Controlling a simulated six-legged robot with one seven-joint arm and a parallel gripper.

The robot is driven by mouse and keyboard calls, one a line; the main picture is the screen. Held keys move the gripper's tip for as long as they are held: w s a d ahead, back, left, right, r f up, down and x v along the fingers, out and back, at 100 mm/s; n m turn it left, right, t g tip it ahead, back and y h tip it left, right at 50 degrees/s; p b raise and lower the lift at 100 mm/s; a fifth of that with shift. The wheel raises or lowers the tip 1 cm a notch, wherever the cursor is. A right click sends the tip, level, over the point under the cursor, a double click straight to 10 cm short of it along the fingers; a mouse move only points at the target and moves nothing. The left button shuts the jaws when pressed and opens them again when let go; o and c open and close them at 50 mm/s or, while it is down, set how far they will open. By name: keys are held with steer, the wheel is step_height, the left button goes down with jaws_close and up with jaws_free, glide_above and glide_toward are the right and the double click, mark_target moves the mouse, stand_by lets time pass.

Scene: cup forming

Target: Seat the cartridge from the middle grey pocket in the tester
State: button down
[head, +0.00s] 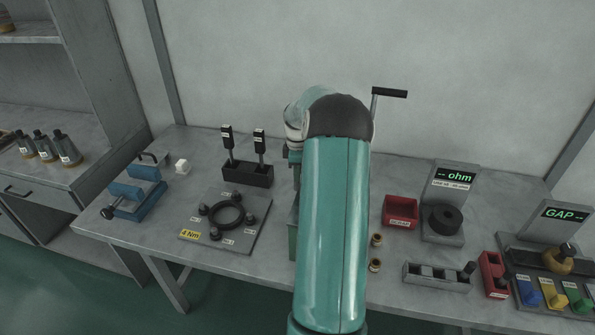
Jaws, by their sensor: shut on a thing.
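The tester is likely the grey stand (462,180) at the right with a green "ohm" display. A black round part with a central hole (445,218) sits on its base. The grey pocket block (437,284) lies in front of it, near the table's front edge. A dark cylinder (468,268) stands at its right end. The block's other pockets show no standing cartridge, though their insides are too small to read. My teal arm fills the middle of the view. My gripper is hidden behind it, and so is anything in its jaws.
A red scrap bin (401,211) and two small brass parts (376,240) lie just right of my arm. A red holder (494,272) and a "GAP" station (558,218) stand farther right. A black lever (389,93) juts out behind my arm. A plate with a ring (226,213) lies left.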

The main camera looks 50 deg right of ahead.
steer(key=c, duration=1.3)
jaws_free()
steer(key=shift+f, duration=0.1)
step_height(320, 180, up, 12)
steer(key=shift+r, duration=0.2)
